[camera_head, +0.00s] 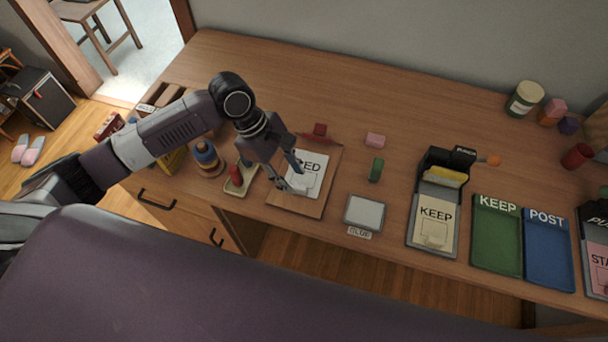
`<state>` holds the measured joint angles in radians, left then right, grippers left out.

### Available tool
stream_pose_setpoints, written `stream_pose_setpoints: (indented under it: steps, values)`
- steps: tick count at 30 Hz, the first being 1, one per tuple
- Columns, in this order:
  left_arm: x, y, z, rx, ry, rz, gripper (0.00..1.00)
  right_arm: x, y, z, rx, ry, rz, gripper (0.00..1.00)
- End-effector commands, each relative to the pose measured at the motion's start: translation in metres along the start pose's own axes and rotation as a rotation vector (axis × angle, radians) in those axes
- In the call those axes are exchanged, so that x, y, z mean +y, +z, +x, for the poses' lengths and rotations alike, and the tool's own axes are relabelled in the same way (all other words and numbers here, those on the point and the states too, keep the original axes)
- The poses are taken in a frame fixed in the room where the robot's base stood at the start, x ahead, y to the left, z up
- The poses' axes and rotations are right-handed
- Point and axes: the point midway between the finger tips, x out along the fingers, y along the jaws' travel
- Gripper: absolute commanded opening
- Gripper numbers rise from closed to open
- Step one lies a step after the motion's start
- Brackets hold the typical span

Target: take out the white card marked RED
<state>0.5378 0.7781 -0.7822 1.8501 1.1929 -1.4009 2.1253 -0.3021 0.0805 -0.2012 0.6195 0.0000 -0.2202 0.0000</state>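The white card marked RED (314,178) lies on a brown wooden board (312,207) like a clipboard, with a red clip part (319,131) at its far edge. The first letter of the word is partly hidden by my gripper. My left gripper (299,177) is over the left edge of the card, its two fingers apart. Nothing shows between them, and I cannot tell if they touch the card. My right gripper is not in view.
Left of the board are a small tray with a red-topped stamp (241,178) and a bottle (206,158). To the right are a grey pad (365,213), a green block (376,169), a pink block (375,140), a KEEP card holder (435,219), a green tray (496,244) and a blue tray (548,253).

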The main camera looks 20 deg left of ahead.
Motion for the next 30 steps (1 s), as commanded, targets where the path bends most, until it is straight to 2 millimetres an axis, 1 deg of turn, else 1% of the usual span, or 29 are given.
stream_pose_setpoints:
  steps: [1,3,5,7,16,21,24,27,30]
  values:
    - [0.005,-0.007,-0.007,0.004,-0.002,-0.064,0.33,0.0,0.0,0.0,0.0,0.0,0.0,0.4]
    - [0.008,-0.011,-0.013,0.002,-0.008,-0.137,0.33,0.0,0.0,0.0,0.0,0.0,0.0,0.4]
    - [0.01,-0.014,-0.015,0.001,-0.01,-0.176,0.33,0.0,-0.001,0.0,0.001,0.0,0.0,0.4]
    - [0.01,-0.015,-0.013,-0.001,-0.014,-0.2,0.33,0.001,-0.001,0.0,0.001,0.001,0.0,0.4]
    - [0.01,-0.013,0.018,-0.002,-0.015,-0.202,0.33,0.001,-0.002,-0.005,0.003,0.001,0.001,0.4]
    - [0.009,-0.012,0.045,-0.002,-0.015,-0.201,0.33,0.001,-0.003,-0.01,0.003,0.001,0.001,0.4]
    - [0.009,-0.012,0.057,-0.001,-0.014,-0.2,0.33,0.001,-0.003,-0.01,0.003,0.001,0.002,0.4]
    - [0.009,-0.012,0.061,-0.001,-0.012,-0.199,0.33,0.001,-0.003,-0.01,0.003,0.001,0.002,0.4]
    - [0.009,-0.013,0.062,-0.001,-0.012,-0.199,0.33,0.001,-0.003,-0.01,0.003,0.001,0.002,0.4]
